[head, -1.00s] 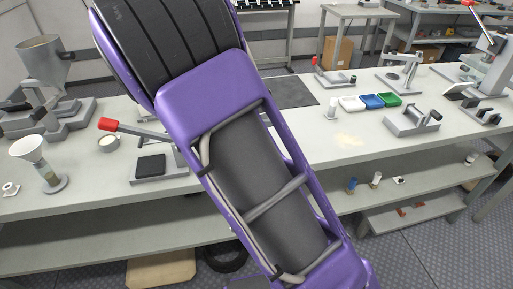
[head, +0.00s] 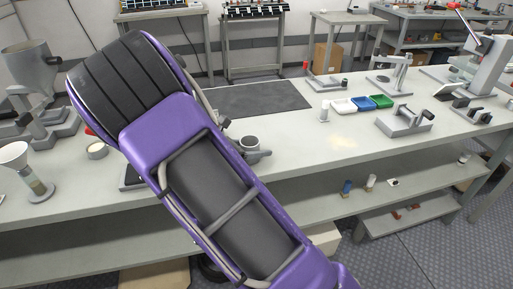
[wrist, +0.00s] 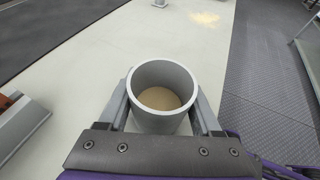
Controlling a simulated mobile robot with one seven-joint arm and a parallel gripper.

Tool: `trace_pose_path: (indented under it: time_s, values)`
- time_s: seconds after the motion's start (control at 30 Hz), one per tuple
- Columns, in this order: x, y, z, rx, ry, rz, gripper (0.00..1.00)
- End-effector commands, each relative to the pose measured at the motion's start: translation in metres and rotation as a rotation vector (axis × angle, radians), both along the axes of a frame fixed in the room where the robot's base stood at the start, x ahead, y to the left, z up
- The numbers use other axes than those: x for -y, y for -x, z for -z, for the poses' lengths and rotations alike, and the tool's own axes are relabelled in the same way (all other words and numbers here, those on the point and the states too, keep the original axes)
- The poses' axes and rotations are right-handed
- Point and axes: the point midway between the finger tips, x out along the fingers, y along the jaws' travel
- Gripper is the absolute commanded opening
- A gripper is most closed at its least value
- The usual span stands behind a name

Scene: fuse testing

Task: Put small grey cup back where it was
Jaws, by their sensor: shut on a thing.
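The small grey cup (wrist: 161,122) is between the two fingers of my gripper (wrist: 162,110) in the wrist view. It is upright and has tan powder (wrist: 159,98) inside. In the head view the cup (head: 250,143) shows just right of my purple arm, over the workbench (head: 300,150), with a gripper finger (head: 258,155) beside it. My gripper is shut on the cup. Most of the gripper is hidden behind my arm in the head view. I cannot tell whether the cup touches the bench top.
A dark mat (head: 262,98) lies behind the cup. White, blue (head: 363,102) and green trays stand to the right, near a small white bottle (head: 324,111). A pale powder patch (head: 343,141) marks the bench. A funnel on a stand (head: 36,182) is at left.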

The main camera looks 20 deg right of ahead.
Motion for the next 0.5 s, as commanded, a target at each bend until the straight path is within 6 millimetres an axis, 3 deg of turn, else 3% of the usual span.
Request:
trace_pose_path:
  time_s: [0.1,0.13,0.2,0.3,0.5]
  values:
    - [0.0,0.0,0.0036,0.0,0.0,0.0,0.03]
    - [0.0,0.0,0.0037,0.0,0.0,0.0,0.68]
    - [0.0,0.0,0.003,0.0,0.0,0.0,0.8]
    - [0.0,0.0,0.003,0.0,0.0,0.0,0.96]
    - [0.0,0.0,0.003,0.0,0.0,0.0,0.96]
